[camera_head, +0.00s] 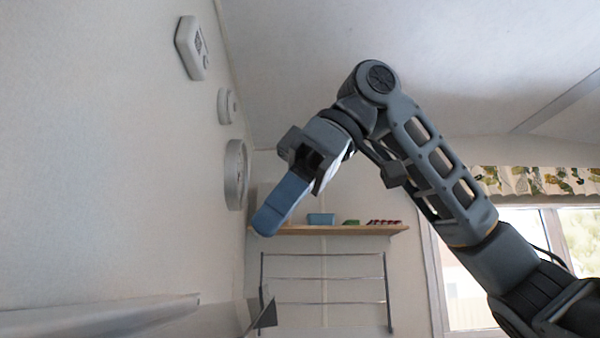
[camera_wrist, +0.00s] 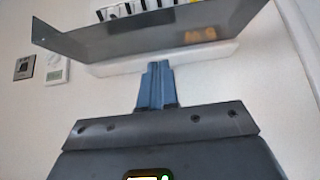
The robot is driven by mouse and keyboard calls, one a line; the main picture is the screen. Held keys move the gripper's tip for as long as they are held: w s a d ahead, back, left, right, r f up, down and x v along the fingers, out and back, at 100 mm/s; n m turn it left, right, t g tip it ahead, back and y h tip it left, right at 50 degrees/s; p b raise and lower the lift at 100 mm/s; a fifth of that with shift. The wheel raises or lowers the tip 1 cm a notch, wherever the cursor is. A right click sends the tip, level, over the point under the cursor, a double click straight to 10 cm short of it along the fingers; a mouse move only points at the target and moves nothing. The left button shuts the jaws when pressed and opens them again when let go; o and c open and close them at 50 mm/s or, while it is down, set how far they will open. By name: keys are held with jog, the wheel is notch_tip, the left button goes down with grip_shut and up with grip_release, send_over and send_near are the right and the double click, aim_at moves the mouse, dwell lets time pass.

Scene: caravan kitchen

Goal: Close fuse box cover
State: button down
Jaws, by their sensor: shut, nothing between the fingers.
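The fuse box (camera_wrist: 200,57) is on the white wall at the top of the wrist view, partly cut off by the frame's edge. Its grey see-through cover (camera_wrist: 110,43) stands open, tilted out from the box, and a row of black and white switches (camera_wrist: 135,7) shows behind it. My gripper (camera_wrist: 156,68) is shut and empty, with its blue fingers pointing at the lower edge of the box, just below the cover. I cannot tell whether they touch. In the head view my gripper (camera_head: 266,222) points down and left near the left wall; I cannot make out the fuse box there.
A wall switch (camera_wrist: 24,68) and a white thermostat (camera_wrist: 55,70) are left of the box. In the head view, round wall fittings (camera_head: 236,174) are left of my gripper. A wooden shelf (camera_head: 340,230) and a wire rack (camera_head: 325,303) are behind it.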

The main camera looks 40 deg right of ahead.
jog(key=shift+d+f+p, duration=0.1)
jog(key=shift+f+p, duration=0.25)
jog(key=shift+f, duration=1.95)
jog(key=shift+f, duration=0.15)
jog(key=shift+s+d+f+t+y+b, duration=0.3)
jog(key=shift+t+y+b, duration=0.1)
jog(key=shift+y+b, duration=0.3)
jog(key=shift+f, duration=0.1)
